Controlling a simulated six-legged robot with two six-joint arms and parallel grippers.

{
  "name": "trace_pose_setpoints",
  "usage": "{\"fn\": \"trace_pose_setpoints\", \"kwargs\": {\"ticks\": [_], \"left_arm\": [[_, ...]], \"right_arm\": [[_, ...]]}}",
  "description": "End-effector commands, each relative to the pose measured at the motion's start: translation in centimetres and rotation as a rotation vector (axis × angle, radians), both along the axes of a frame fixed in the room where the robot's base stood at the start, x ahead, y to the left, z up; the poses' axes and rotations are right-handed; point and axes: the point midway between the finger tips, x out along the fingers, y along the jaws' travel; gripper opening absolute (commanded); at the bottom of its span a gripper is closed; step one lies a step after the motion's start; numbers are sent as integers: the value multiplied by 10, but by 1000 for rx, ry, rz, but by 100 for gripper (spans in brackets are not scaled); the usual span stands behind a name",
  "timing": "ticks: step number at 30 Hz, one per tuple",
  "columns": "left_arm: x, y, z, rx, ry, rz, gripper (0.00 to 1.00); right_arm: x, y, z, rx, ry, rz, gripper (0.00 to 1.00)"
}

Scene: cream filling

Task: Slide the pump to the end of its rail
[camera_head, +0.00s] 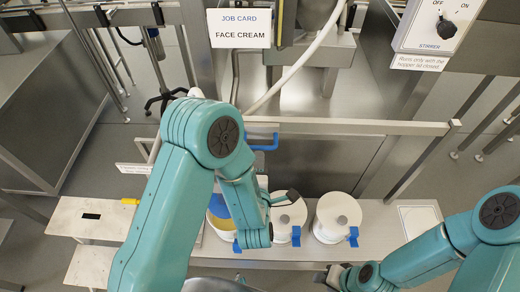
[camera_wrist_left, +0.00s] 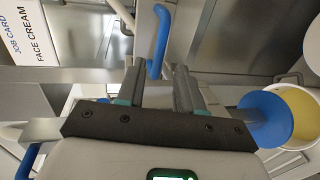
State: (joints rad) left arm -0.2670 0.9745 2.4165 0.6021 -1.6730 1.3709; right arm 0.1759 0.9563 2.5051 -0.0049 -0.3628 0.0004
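A blue handle (camera_head: 262,143) sits at the level rail (camera_head: 350,127) in the head view, just right of my left arm's elbow. It also shows in the left wrist view (camera_wrist_left: 161,42), ahead of my left gripper (camera_wrist_left: 157,75). The gripper's two fingers are apart, with the handle beyond and between their tips; I see no grip on it. My right gripper (camera_head: 335,275) is low in the head view, too small to read.
A tub of yellow cream (camera_head: 219,228) stands below my left arm. Two white lidded tubs (camera_head: 288,222) (camera_head: 338,217) stand right of it on the bench (camera_head: 380,238). A stirrer switch box (camera_head: 432,28) is at upper right, a job card (camera_head: 239,29) at top.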

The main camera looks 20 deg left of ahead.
Motion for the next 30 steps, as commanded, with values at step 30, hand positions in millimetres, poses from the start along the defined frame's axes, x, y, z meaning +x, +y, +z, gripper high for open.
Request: {"fn": "trace_pose_setpoints", "kwargs": {"ticks": [30], "left_arm": [[70, 19, -14, 0, 0, -1, 0]], "right_arm": [[0, 0, 23, 0, 1, 0, 43]]}}
